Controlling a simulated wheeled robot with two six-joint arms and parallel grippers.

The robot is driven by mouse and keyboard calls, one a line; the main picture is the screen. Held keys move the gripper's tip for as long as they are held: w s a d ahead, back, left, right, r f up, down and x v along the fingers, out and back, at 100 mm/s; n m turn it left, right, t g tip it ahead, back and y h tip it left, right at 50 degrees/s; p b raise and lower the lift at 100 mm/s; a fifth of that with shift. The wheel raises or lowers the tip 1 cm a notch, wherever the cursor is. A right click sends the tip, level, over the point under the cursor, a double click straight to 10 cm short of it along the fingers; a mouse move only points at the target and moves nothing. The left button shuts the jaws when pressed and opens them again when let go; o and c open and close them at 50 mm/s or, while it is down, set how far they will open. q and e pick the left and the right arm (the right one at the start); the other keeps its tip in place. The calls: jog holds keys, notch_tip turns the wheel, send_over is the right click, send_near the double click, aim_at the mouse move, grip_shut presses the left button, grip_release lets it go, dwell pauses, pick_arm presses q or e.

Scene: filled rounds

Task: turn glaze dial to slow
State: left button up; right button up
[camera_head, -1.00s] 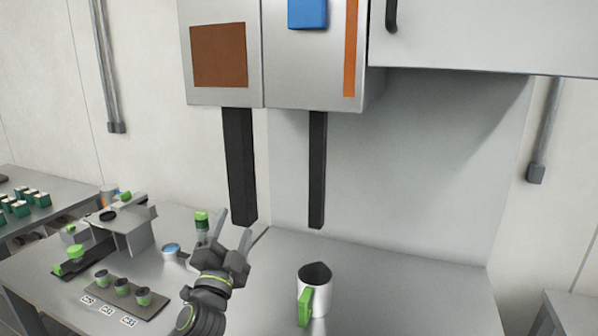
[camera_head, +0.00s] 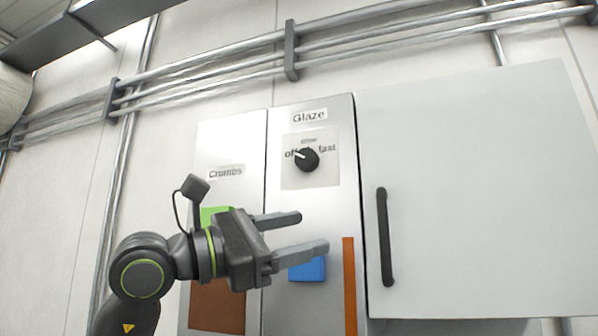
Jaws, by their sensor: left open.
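The glaze dial (camera_head: 306,159) is a round black knob on a pale plate, under a "Glaze" label (camera_head: 310,115) on the grey dispenser front. Its white pointer line points left and slightly up, toward the "off" mark. "Fast" is printed at the right, and the small word above the knob is too small to read surely. My left gripper (camera_head: 312,232) is open and empty, below the dial and apart from it. Its fingers point right, in front of the panel near the blue button. My right gripper is not in view.
A blue square button (camera_head: 307,268) and an orange strip (camera_head: 349,285) are below the dial. The "Crumbs" panel (camera_head: 232,145) is at left, with a green part (camera_head: 208,215) partly behind my gripper. A white cabinet door with a black handle (camera_head: 385,237) is at right.

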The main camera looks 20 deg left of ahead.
pick_arm(q)
jog(key=s+a+r+n+t+y, duration=0.4)
jog(key=s+a+r+t+y, duration=0.2)
jog(key=a+r+y, duration=0.3)
jog(key=h+p, duration=0.1)
jog(key=p, duration=0.8)
send_near(304, 159)
jog(key=x, duration=0.7)
jog(key=shift+r, duration=0.2)
jog(key=shift+w+d, duration=0.25)
jog(key=shift+w, duration=0.55)
jog(key=c, duration=1)
jog(key=shift+m, duration=0.3)
